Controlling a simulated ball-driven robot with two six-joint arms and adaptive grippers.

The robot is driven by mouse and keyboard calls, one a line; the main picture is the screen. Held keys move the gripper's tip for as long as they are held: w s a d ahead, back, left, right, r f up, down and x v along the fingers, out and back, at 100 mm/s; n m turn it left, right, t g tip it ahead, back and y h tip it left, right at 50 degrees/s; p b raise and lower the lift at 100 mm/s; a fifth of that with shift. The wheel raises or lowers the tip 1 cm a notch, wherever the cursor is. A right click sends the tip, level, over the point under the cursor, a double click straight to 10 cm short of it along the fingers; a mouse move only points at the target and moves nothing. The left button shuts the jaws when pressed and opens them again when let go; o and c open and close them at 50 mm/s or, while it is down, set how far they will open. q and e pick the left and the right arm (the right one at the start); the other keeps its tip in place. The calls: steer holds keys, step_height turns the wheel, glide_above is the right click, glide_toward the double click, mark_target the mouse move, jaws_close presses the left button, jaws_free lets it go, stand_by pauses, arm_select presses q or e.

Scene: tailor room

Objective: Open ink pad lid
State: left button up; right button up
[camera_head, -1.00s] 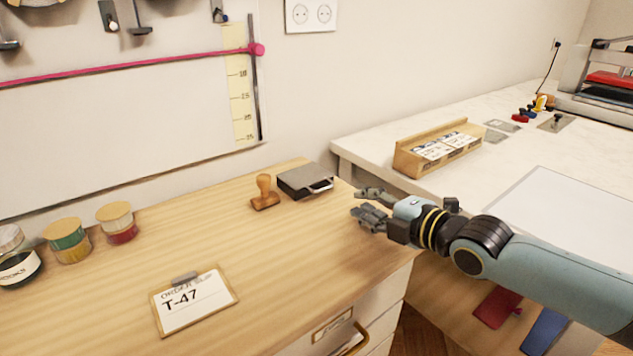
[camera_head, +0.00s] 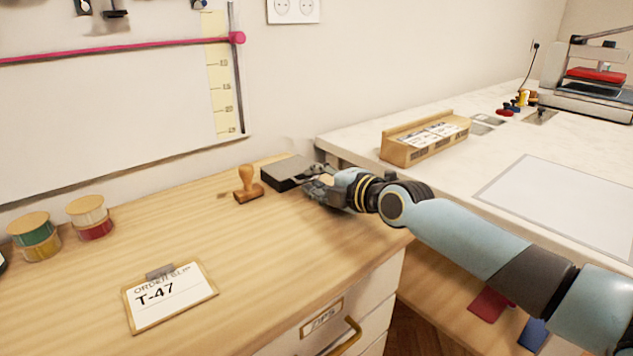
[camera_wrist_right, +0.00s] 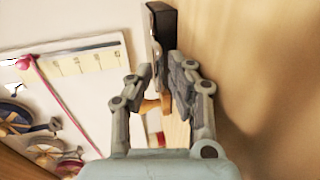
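The ink pad (camera_head: 284,174) is a black box with a grey lid, lying on the wooden desk near the wall. Its lid looks closed. My right gripper (camera_head: 318,182) is at the pad's right side, with its fingers partly covering that end. In the right wrist view the two fingers of the gripper (camera_wrist_right: 163,85) are apart, and the pad (camera_wrist_right: 163,30) shows just beyond and between the tips. I cannot tell whether a finger touches the pad. My left gripper is not in view.
A wooden stamp (camera_head: 247,185) stands just left of the pad. An order slip clipboard (camera_head: 170,295) and thread spools (camera_head: 90,218) lie further left. A white table (camera_head: 360,135) with a wooden card box (camera_head: 425,142) stands to the right.

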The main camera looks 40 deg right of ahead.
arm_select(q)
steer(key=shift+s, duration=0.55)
arm_select(e)
jaws_close()
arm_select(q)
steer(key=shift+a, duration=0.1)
